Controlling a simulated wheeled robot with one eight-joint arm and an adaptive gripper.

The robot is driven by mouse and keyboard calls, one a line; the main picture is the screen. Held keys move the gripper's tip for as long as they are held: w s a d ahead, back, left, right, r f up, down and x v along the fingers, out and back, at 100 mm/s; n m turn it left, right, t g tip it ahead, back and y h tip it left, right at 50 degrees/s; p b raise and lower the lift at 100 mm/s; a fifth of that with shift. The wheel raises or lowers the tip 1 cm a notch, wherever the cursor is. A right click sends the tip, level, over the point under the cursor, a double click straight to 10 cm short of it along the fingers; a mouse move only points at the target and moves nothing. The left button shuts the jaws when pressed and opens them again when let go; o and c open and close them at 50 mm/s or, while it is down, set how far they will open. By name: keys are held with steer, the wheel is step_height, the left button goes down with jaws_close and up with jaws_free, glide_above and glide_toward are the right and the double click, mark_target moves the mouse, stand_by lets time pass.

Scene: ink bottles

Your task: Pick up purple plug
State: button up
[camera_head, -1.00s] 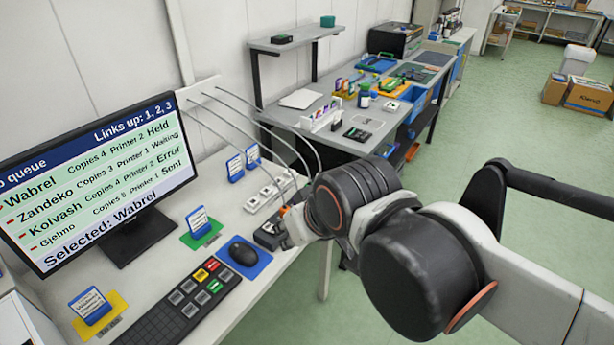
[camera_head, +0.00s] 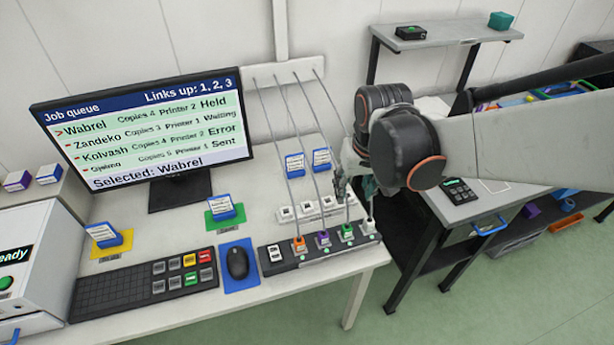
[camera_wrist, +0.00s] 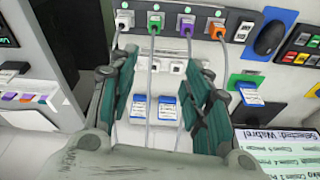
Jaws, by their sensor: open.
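The purple plug (camera_head: 323,239) sits in the black socket strip (camera_head: 290,262) at the desk's front right edge, with a cable running up from it. It stands between the orange plug (camera_head: 299,244) and the green plug (camera_head: 347,232). In the wrist view the purple plug (camera_wrist: 186,30) is near the top, beyond the fingertips. My gripper (camera_head: 353,186) is above the desk, behind the strip's right part. In the wrist view my gripper (camera_wrist: 160,68) is open, with cables showing between its fingers and no plug held.
A light grey plug (camera_head: 368,226) is at the strip's right end. Cables rise to a wall plate (camera_head: 290,72). White sockets (camera_head: 308,210) and blue-framed cards (camera_head: 295,165) lie behind the strip. A mouse (camera_head: 237,262), keyboard (camera_head: 150,285) and monitor (camera_head: 145,130) are to the left.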

mark_target(324, 234)
steer(key=a+f+b, duration=0.1)
steer(key=a+f, duration=0.1)
steer(key=f, duration=0.3)
steer(key=w+a+f+n+g, duration=0.1)
steer(key=a+f, duration=0.1)
steer(key=f, duration=0.3)
steer(key=a+f+g+b, duration=0.1)
steer(key=a+f, duration=0.1)
steer(key=f, duration=0.3)
steer(key=shift+w+a+f+n+b, duration=0.2)
steer(key=shift+w+a+n+b, duration=0.1)
steer(key=shift+n+b, duration=0.1)
steer(key=shift+d+f+b, duration=0.15)
steer(key=shift+f+b, duration=0.5)
steer(key=shift+f, duration=0.8)
steer(key=shift+d+f+b, duration=0.15)
steer(key=shift+f+b, duration=0.5)
steer(key=shift+f, duration=0.8)
steer(key=shift+r, duration=0.1)
steer(key=c, duration=1)
